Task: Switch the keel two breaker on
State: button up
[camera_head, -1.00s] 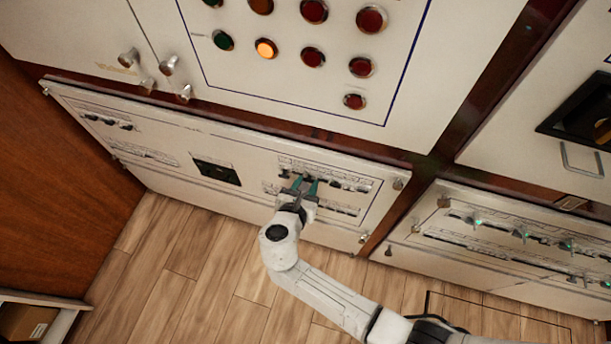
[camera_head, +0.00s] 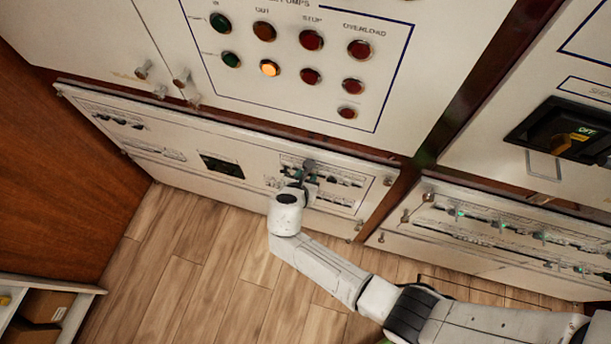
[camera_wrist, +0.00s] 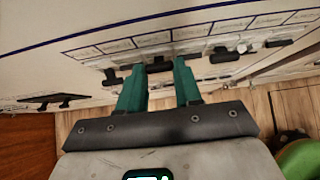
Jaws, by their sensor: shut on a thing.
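The lower left breaker panel (camera_head: 250,145) carries rows of small black breaker toggles under label strips. My gripper (camera_head: 305,174) is at the upper row of the right-hand breaker block in the head view. In the wrist view my gripper (camera_wrist: 160,65) has its two teal fingers on either side of a black breaker toggle (camera_wrist: 158,67) and is shut on it. Other black toggles (camera_wrist: 222,56) sit to the right in the same row. The labels are too blurred to read, so I cannot tell which breaker is keel two. My gripper partly hides the row in the head view.
Above is a panel with coloured buttons, one lit amber (camera_head: 269,68). A black rotary switch (camera_head: 565,132) is at the right. Another breaker panel (camera_head: 490,240) with green lights stands lower right. Knobs (camera_head: 181,77) project at upper left. The wooden floor (camera_head: 190,240) is clear.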

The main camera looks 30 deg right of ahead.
jog(key=o, duration=1)
jog(key=shift+o, duration=0.2)
jog(key=v, duration=1)
jog(key=shift+s+a+r+p, duration=0.15)
jog(key=shift+r+p, duration=0.1)
jog(key=shift+p, duration=0.1)
